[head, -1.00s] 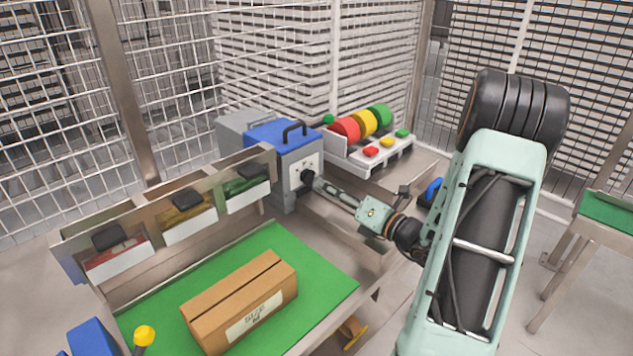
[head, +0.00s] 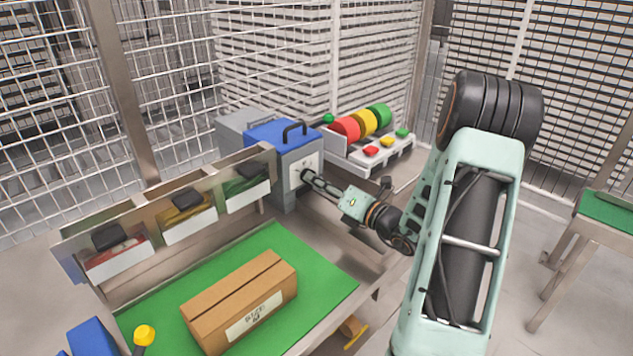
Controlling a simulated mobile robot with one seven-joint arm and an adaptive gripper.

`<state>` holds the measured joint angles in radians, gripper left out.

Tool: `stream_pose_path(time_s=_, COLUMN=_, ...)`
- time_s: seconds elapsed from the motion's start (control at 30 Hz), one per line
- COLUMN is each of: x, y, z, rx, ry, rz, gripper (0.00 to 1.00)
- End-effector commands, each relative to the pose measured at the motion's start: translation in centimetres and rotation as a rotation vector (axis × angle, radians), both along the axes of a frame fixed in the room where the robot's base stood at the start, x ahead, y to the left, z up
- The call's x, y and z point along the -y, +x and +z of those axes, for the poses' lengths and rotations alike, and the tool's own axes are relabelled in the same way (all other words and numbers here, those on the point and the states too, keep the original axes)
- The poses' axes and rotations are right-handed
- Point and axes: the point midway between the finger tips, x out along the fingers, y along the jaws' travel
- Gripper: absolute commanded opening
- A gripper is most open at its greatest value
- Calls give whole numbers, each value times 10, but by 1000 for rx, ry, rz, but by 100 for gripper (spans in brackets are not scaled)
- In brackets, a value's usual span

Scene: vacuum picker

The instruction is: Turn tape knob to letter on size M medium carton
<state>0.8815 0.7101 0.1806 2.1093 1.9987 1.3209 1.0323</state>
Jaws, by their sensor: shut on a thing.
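The tape machine (head: 284,136) is a blue and grey box with a black handle on top, at the back of the bench. Its front has a pale panel (head: 312,162) with a dark knob. My gripper (head: 306,176) is shut on the knob and mostly hides it; the knob's pointer and the panel letters cannot be read. A brown carton (head: 238,300) lies on the green mat (head: 322,283) in front. Its white label (head: 254,313) shows "SIZE" and a letter that looks like M.
Several tape rolls, red, yellow and green (head: 378,115), stand behind a tray with coloured buttons (head: 387,142). Three bins with coloured contents (head: 186,218) line the bench's back left. A yellow-topped lever (head: 144,335) is at front left. Wire fencing surrounds the cell.

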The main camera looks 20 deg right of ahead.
Motion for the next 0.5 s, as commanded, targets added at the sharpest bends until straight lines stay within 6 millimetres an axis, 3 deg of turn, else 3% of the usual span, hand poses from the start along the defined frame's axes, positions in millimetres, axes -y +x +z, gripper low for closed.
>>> stream_pose_path(time_s=0.5, x=0, y=0, z=-3, rx=42, ry=-120, rz=0, gripper=0)
